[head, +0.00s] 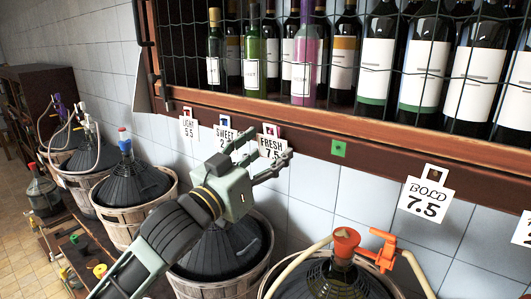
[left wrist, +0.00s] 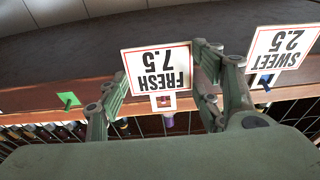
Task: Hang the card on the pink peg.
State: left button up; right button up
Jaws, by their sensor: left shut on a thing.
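The white card reading FRESH 7.5 (head: 271,142) is upright in front of the brown shelf rail in the head view. It shows upside down, with a square hole in its tab, in the left wrist view (left wrist: 155,69). My left gripper (head: 267,160) is shut on it, one finger at each side edge, as the left wrist view also shows (left wrist: 160,78). Pink, apparently the pink peg (head: 270,130), shows at the card's hole. I cannot tell whether the peg passes through the hole. My right gripper is out of view.
Cards SWEET (head: 226,133), LIGHT (head: 189,128) and BOLD (head: 427,196) hang along the rail (head: 300,130). A green plate (head: 338,149) on the rail is bare. Wire mesh and bottles are above; basketed demijohns (head: 130,190) stand below.

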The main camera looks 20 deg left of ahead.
aim_at(274, 156)
pick_arm(q)
jog(key=shift+w+d+f, duration=0.1)
jog(key=shift+w+f, duration=0.05)
jog(key=shift+w, duration=0.2)
jog(key=shift+w+f, duration=0.15)
jog(key=shift+f, duration=0.2)
dwell(1.6)
jog(key=shift+o, duration=0.3)
jog(key=shift+w+d+f+p, duration=0.1)
jog(key=shift+f+p, duration=0.05)
jog(key=shift+p, duration=0.15)
jog(key=shift+c, duration=0.9)
jog(key=o, duration=1)
jog(key=shift+w+d+f, duration=0.1)
jog(key=shift+w+d, duration=0.05)
jog(key=o, duration=0.4)
jog(key=shift+w+d+f, duration=0.25)
jog(key=shift+w+d, duration=0.05)
jog(key=shift+w, duration=0.6)
jog(key=shift+s+r, duration=0.25)
